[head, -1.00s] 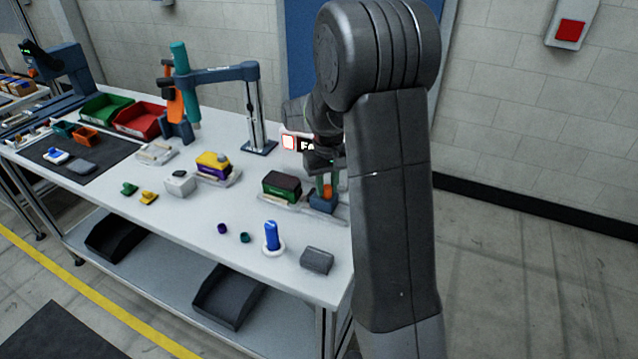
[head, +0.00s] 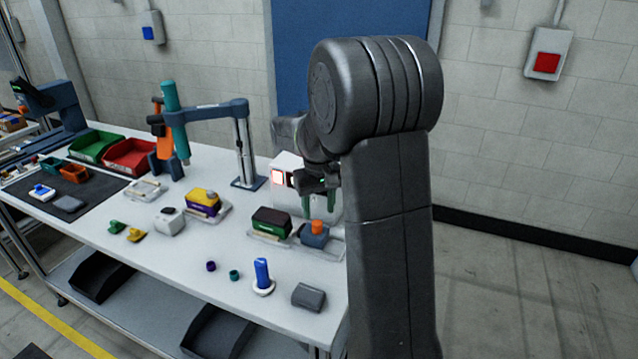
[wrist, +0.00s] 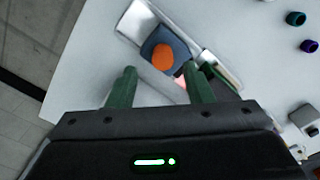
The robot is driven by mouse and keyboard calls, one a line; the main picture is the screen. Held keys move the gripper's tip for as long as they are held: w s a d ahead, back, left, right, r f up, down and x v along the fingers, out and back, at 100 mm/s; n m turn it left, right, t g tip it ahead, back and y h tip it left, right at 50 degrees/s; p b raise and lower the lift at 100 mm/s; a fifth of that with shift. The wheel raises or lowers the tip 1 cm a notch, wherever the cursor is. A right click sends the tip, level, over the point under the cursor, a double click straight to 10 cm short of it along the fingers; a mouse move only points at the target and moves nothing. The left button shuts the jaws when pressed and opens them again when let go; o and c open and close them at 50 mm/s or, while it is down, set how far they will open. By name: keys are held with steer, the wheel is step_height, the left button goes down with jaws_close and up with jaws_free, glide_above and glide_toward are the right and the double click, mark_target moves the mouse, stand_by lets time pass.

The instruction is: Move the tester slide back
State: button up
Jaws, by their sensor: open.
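A blue block with an orange knob (head: 315,238), which looks like the tester slide, sits on a pale rail or tray (head: 334,252) at the right end of the table. The wrist view shows the orange knob (wrist: 162,57) on the blue block, just beyond the fingertips. The white tester box (head: 288,165) with a lit red panel stands behind it, partly hidden by my arm. My gripper (head: 319,204) is open, with green fingers pointing down, above and behind the knob in the head view. In the wrist view my gripper (wrist: 163,72) has nothing between its fingers.
A dark green and brown box (head: 271,222) on a tray stands just left of the slide. A blue upright peg (head: 262,274) and a grey block (head: 308,297) are near the front edge. A post with an arm (head: 244,150) stands behind left.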

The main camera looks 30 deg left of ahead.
mark_target(313, 221)
step_height(313, 221, up, 9)
stand_by(1.0)
step_height(313, 221, down, 13)
steer(key=shift+f, duration=0.15)
steer(key=shift+s+a+f+p, duration=0.15)
steer(key=shift+a+p, duration=0.15)
steer(key=shift+a, duration=0.6)
steer(key=shift+d, duration=0.1)
